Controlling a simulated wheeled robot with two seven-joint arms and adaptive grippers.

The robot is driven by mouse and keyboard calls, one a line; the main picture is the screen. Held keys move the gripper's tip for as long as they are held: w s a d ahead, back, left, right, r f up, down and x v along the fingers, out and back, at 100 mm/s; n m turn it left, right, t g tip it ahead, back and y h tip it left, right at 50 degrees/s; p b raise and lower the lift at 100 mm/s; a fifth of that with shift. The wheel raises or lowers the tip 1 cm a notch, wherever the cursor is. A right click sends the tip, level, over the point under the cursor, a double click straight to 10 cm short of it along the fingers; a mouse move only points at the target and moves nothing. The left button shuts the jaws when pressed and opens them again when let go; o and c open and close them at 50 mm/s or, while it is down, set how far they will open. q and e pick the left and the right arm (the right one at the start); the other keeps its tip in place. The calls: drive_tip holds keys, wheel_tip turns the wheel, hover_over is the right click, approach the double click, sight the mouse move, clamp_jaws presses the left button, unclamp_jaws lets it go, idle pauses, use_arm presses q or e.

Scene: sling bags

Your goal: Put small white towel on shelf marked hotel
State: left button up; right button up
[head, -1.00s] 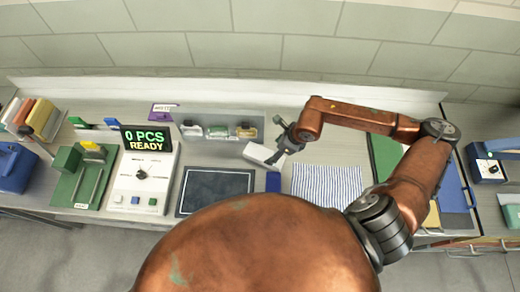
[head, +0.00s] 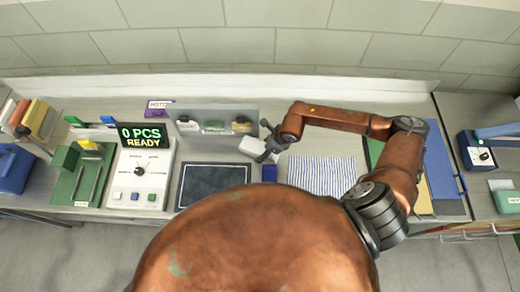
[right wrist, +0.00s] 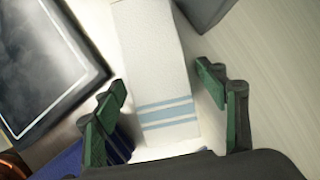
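The small white towel (head: 252,146) lies on the bench in front of the grey shelf unit (head: 185,127). In the right wrist view the towel (right wrist: 155,70) is a pale folded strip with light blue stripes near its close end. My right gripper (head: 266,142) is at the towel's right end. Its green-padded fingers (right wrist: 165,105) are apart, one on each side of the towel, with small gaps visible. A purple piece (head: 158,106) with a white label stands at the shelf unit's left; the label seems to start with "HOT". My left gripper is not in view.
A dark framed pad (head: 212,184) lies in front of the shelf unit, with a blue block (head: 270,173) beside it. A striped cloth (head: 325,175) is to the right. A control box (head: 141,172) shows "0 PCS READY". Small items stand at the shelf unit.

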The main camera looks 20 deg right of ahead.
drive_tip(key=c, duration=1.3)
drive_tip(key=shift+s+d+r, duration=0.3)
drive_tip(key=shift+d+r, duration=0.05)
drive_tip(key=shift+r, duration=0.05)
drive_tip(key=s+d+r+b, duration=0.2)
drive_tip(key=s+d+r, duration=0.5)
drive_tip(key=s, duration=0.3)
drive_tip(key=shift+d+r, duration=0.15)
drive_tip(key=shift+d, duration=0.65)
